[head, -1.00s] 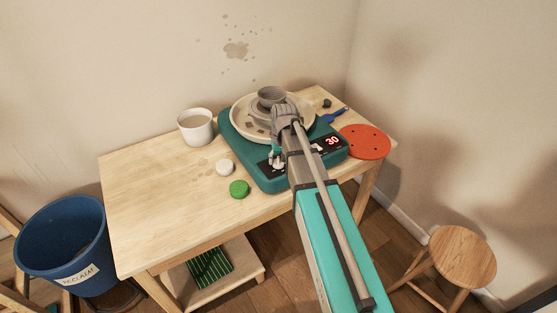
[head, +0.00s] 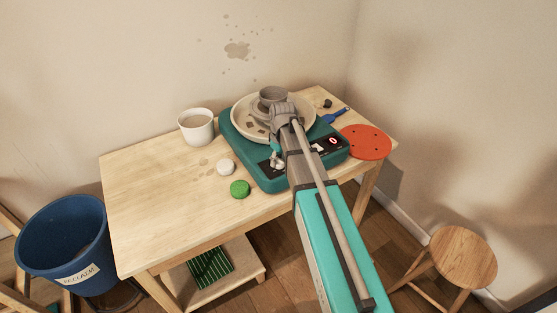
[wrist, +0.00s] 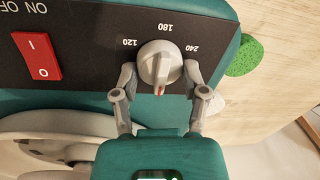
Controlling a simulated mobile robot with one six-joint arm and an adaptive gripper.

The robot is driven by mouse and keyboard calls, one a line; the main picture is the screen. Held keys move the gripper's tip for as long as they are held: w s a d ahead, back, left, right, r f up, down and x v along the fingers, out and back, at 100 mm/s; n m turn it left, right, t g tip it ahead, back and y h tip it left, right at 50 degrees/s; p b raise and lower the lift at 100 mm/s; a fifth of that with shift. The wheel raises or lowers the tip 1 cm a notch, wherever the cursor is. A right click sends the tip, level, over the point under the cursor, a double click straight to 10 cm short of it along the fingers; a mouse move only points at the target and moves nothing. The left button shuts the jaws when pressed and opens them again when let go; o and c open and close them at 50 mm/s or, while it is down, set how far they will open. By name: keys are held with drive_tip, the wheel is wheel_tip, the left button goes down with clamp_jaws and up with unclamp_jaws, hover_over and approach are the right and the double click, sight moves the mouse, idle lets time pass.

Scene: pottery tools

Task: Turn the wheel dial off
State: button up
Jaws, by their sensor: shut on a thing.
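The pottery wheel (head: 268,178) is a teal box with a pale round pan, standing on the wooden table. The dial's red pointer mark faces the bottom of the wrist view, towards my gripper's body. My gripper (wrist: 161,78) is shut on the dial, one finger on each side. In the head view my gripper (head: 277,158) is at the wheel's front left, with the dial mostly hidden.
A red rocker switch (wrist: 38,58) sits beside the dial. A green sponge (head: 239,189), a white round piece (head: 226,167) and a white cup (head: 196,126) are left of the wheel. A red disc (head: 366,142) and a blue tool (head: 335,116) are to its right. The table's left is clear.

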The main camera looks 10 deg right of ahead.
sight(283, 162)
drive_tip(key=o, duration=1.2)
drive_tip(key=shift+c, duration=0.2)
drive_tip(key=shift+m, duration=0.3)
drive_tip(key=m, duration=0.5)
drive_tip(key=shift+d, duration=0.15)
drive_tip(key=m+t, duration=0.1)
drive_tip(key=m, duration=0.5)
drive_tip(key=shift+s+m, duration=0.1)
drive_tip(key=shift+m, duration=0.2)
wheel_tip(283, 162, up, 14)
drive_tip(key=d+p, duration=0.1)
drive_tip(key=p, duration=1.3)
drive_tip(key=s+f+n+b, duration=0.3)
drive_tip(key=s, duration=0.5)
drive_tip(key=s+a+f+n+b, duration=0.1)
drive_tip(key=s+f+n+b, duration=0.1)
drive_tip(key=s, duration=0.6)
drive_tip(key=shift+s+a+f+n+g+h+b, duration=0.3)
drive_tip(key=shift+f+n+h+b, duration=0.15)
drive_tip(key=shift+n, duration=0.15)
